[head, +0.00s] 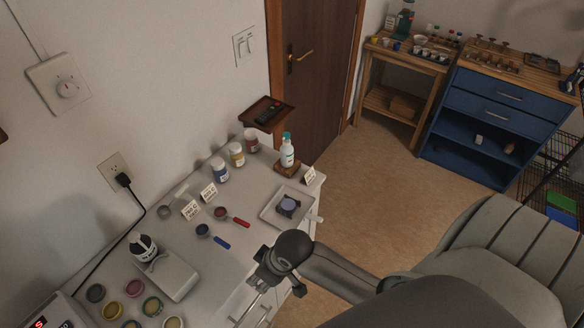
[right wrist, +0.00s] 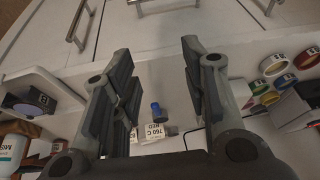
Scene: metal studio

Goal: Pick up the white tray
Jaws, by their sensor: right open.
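The white tray (head: 269,216) is a shallow square tray near the right end of the white counter. A dark item with a round bluish-grey top (head: 290,204) sits in it. In the right wrist view the tray (right wrist: 62,88) shows at the left, partly behind my finger. My right gripper (head: 272,281) is at the counter's front edge, below the tray in the head view and apart from it. In the right wrist view its fingers (right wrist: 157,60) are spread with nothing held between them. My left gripper is not in view.
A teal-capped bottle (head: 287,152) stands on a wooden block behind the tray. Several jars (head: 237,155), label cards (head: 209,193) and red- and blue-handled scoops (head: 221,213) lie left of it. A white flat device (head: 172,275) and round tubs are farther left.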

